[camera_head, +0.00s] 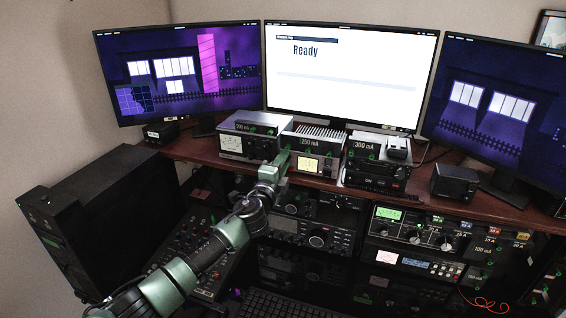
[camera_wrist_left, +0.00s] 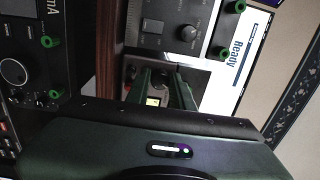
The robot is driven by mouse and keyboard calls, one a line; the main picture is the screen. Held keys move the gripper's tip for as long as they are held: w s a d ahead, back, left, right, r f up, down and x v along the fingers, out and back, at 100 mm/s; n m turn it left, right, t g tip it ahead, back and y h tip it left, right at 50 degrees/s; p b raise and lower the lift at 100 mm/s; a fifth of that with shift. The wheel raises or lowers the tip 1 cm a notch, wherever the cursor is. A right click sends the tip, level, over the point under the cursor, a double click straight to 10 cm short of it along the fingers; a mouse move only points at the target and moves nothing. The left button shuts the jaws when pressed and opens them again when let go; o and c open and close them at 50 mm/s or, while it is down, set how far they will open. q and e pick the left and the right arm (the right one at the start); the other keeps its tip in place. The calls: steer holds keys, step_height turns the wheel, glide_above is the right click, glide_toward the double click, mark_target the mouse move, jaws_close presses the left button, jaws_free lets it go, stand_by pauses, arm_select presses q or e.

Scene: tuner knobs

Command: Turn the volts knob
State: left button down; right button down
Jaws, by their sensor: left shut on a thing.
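My left gripper (camera_head: 284,160) reaches the front of the middle silver unit marked 250 mA (camera_head: 306,165), at its left side beside a lit yellow meter (camera_head: 307,164). In the left wrist view, the two green fingers of my left gripper (camera_wrist_left: 160,84) reach away from the camera toward a panel. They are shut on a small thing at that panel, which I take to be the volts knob. The fingers hide most of the knob, and I cannot read its label or see its angle. My right gripper is in neither view.
A unit marked 200 mA (camera_head: 250,140) stands to the left and one marked 300 mA (camera_head: 375,160) to the right, both with green terminals. Radios (camera_head: 315,236) fill the shelf below. The middle monitor (camera_head: 345,75) behind reads "Ready".

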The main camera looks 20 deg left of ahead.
arm_select(q)
steer(key=shift+f+m, duration=0.1)
steer(key=shift+m, duration=1.4)
steer(key=c, duration=1.5)
jaws_free()
steer(key=s, duration=0.7)
steer(key=shift+s+f+b, duration=0.2)
steer(key=shift+s+b, duration=0.15)
steer(key=shift+s, duration=0.05)
steer(key=shift+a, duration=0.15)
